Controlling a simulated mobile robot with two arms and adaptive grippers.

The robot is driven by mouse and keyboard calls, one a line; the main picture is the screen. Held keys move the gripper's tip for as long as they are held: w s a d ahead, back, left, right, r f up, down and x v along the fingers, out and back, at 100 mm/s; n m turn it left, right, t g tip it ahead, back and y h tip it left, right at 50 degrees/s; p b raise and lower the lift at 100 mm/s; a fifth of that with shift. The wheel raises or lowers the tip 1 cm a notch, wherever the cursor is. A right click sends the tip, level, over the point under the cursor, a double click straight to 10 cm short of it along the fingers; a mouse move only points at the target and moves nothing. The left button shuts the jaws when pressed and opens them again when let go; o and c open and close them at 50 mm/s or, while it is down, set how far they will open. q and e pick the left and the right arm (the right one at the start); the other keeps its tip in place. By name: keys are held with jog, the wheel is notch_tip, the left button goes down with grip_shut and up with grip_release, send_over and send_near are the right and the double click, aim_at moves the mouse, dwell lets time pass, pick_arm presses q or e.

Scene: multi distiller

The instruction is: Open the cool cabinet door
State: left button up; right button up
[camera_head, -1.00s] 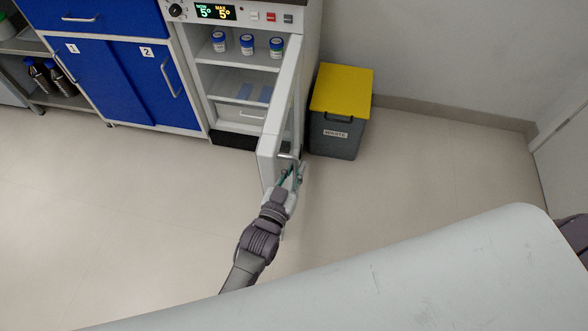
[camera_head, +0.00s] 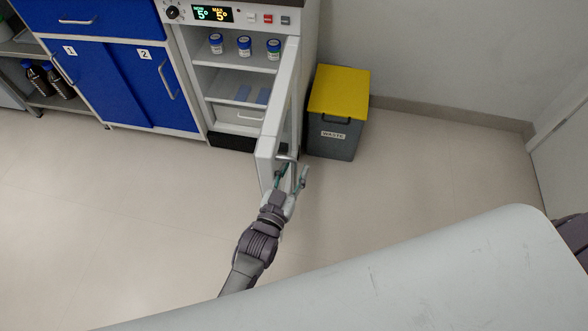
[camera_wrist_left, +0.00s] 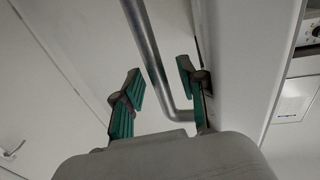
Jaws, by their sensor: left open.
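The cool cabinet (camera_head: 228,137) stands at the top middle of the head view. Its white door (camera_head: 279,110) is swung wide open and points out toward me. The door's metal handle (camera_head: 287,158) is on the door's right-hand face. My left gripper (camera_head: 293,177) is open at the handle's near end. In the left wrist view the handle (camera_wrist_left: 150,55) passes between the two green-padded fingers of my left gripper (camera_wrist_left: 160,95), with gaps visible beside it. My right gripper is not in view.
Several blue-capped jars (camera_head: 245,46) stand on the cabinet's upper shelf. A grey waste bin with a yellow lid (camera_head: 339,92) stands right of the cabinet. Blue cupboards (camera_head: 115,80) are to the left. The floor (camera_head: 120,210) in front is clear.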

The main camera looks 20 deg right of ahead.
pick_arm(q)
jog(key=v, duration=1.1)
jog(key=shift+s+a, duration=0.25)
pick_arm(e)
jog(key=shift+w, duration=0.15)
pick_arm(q)
jog(key=shift+f, duration=0.1)
